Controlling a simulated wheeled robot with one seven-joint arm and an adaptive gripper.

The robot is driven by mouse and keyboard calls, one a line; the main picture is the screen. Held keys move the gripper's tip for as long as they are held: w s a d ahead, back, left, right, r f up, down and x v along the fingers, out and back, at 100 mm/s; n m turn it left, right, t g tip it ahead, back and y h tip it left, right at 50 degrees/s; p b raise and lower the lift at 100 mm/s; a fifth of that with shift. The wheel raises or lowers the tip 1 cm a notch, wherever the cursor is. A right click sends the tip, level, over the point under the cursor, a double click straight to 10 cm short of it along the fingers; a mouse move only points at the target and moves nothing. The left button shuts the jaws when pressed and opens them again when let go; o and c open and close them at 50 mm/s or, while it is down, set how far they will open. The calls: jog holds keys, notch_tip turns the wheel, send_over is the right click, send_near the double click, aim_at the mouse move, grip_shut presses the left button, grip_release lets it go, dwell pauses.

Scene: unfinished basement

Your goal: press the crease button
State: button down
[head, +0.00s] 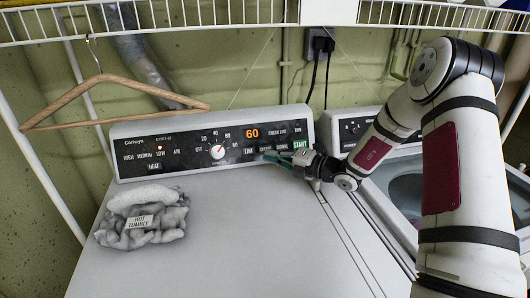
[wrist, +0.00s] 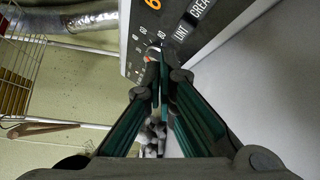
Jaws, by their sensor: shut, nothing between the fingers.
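The dryer's black control panel (head: 185,150) runs along the back of the white machine. The crease button (wrist: 198,10) shows at the top edge of the wrist view, partly cut off, beside the lint button (wrist: 181,34). In the head view the lint button (head: 249,151) is readable, and my fingers partly cover the labels right of it. My gripper (head: 267,156) is shut and empty, reaching in from the right close in front of the panel's lower row. In the wrist view its closed fingertips (wrist: 158,55) are near the panel; I cannot tell whether they touch it.
The dial (head: 217,151), orange display (head: 252,133) and green start button (head: 300,144) are nearby. A grey lint bundle (head: 143,218) labelled "HOT TUMBLE" lies on the dryer top. A wooden hanger (head: 110,80) hangs at left, below a wire shelf (head: 200,18). The dryer top's middle is clear.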

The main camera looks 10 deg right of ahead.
jog(key=shift+w+f+b, duration=0.45)
jog(key=shift+w+b, duration=0.15)
jog(key=shift+w, duration=0.25)
jog(key=shift+w+f+b, duration=0.4)
jog(key=shift+w+b, duration=0.15)
jog(key=shift+w, duration=0.35)
jog(key=shift+w+f+b, duration=0.45)
jog(key=shift+w+b, duration=0.15)
jog(key=shift+w, duration=0.25)
jog(key=shift+w, duration=0.1)
jog(key=shift+w+f, duration=0.15)
jog(key=shift+w, duration=0.1)
jog(key=shift+w+f+b, duration=0.2)
jog(key=shift+w+b, duration=0.25)
jog(key=shift+s+r, duration=0.1)
jog(key=shift+s, duration=0.05)
dwell(0.4)
jog(key=shift+s+r+p, duration=0.3)
jog(key=shift+s+p, duration=0.4)
jog(key=shift+p, duration=0.1)
jog(key=s+p, duration=0.1)
jog(key=s+r+p, duration=0.1)
jog(key=s, duration=0.1)
jog(key=s+r+p, duration=0.1)
jog(key=p, duration=0.1)
jog(key=shift+s+r, duration=0.15)
jog(key=shift+s, duration=0.1)
